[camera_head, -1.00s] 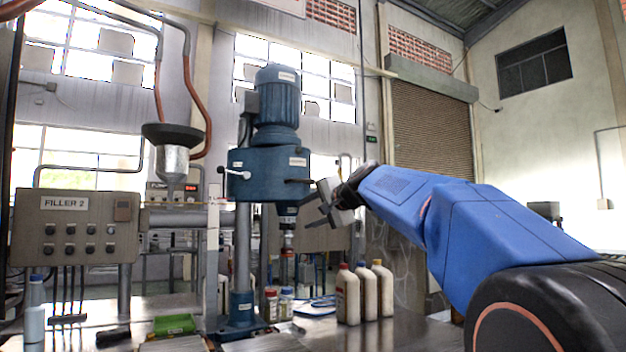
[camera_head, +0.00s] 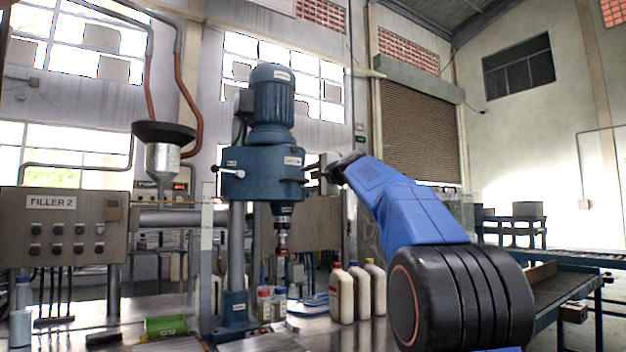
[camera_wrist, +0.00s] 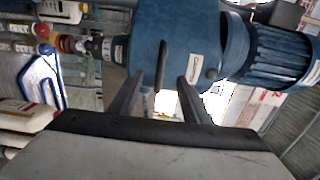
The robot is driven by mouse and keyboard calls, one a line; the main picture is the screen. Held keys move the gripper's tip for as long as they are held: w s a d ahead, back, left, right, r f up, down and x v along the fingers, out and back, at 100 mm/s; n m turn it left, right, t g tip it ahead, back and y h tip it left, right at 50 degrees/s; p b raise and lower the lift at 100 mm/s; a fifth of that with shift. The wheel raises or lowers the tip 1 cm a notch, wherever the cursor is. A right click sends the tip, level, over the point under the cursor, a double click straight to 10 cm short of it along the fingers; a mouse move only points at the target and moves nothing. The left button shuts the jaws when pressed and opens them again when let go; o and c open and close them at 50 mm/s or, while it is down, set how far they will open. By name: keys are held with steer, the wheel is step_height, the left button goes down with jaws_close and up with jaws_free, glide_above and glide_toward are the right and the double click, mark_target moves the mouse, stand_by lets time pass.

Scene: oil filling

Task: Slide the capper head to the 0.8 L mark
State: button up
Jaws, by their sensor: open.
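The capper head (camera_head: 262,172) is a blue box with a ribbed motor (camera_head: 271,108) on top, carried on a grey column (camera_head: 236,250). Its spindle (camera_head: 283,235) points down. A pale upright strip (camera_head: 207,240) stands left of the column; its marks are too small to read. My gripper (camera_head: 317,172) is at the head's right side, open. In the wrist view my gripper (camera_wrist: 158,88) has its two fingers apart, with a dark bar (camera_wrist: 160,65) of the head between them. I cannot tell whether they touch it. The blue head (camera_wrist: 185,40) fills the view behind.
White bottles (camera_head: 342,292) stand on the bench right of the spindle. Small jars (camera_head: 265,303) stand by the column's foot. The FILLER 2 panel (camera_head: 62,228) and a funnel (camera_head: 163,150) are at the left.

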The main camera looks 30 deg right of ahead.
mark_target(299, 181)
steer(key=shift+w+a, duration=0.1)
steer(key=shift+w, duration=2.75)
jaws_close()
steer(key=shift+f, duration=1)
